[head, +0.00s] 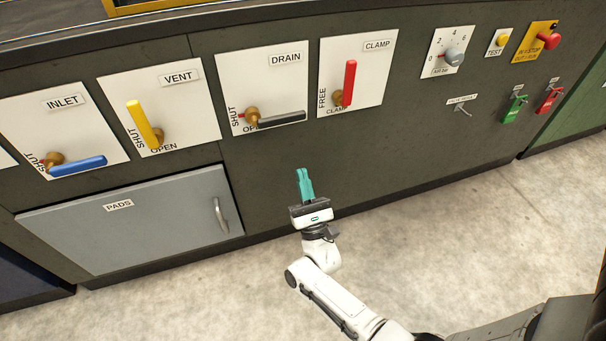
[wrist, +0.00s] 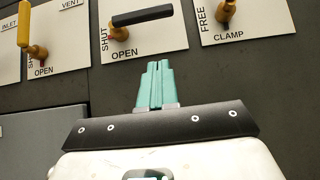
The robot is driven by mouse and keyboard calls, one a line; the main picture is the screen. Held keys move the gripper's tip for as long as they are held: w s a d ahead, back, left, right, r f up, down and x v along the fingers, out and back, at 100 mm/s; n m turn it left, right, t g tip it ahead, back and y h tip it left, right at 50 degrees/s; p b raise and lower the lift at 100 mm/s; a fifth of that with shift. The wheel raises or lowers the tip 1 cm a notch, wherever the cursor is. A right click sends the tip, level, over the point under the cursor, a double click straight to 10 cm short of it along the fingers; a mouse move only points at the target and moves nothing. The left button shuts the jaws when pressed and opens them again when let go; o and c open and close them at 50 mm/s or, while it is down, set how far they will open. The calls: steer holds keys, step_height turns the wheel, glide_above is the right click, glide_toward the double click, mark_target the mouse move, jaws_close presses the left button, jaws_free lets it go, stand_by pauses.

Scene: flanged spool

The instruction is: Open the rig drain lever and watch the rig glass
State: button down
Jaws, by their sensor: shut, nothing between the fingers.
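The drain lever (head: 280,118) has a black handle on a brass pivot, on a white plate marked DRAIN. Its handle lies about level, pointing right from the pivot and partly covering the word OPEN. SHUT is printed left of the pivot, beside a small red mark. The lever also shows in the wrist view (wrist: 142,16), above my fingers. My gripper (head: 304,172) has teal fingers, closed together and empty. It is below the drain plate and slightly right of it, apart from the lever; the fingers also show in the wrist view (wrist: 155,65). No rig glass is recognisable.
The blue inlet lever (head: 78,166) and yellow vent lever (head: 142,124) are left of the drain plate. The red clamp lever (head: 349,83) stands upright to its right. A grey PADS door (head: 140,225) is below left. Pale floor (head: 480,230) is clear in front.

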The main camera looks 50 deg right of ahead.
steer(key=w+d+r, duration=0.3)
steer(key=w+r, duration=0.1)
steer(key=r, duration=0.5)
steer(key=shift+w+r+p, duration=0.15)
steer(key=shift+p, duration=0.15)
steer(key=shift+a, duration=0.1)
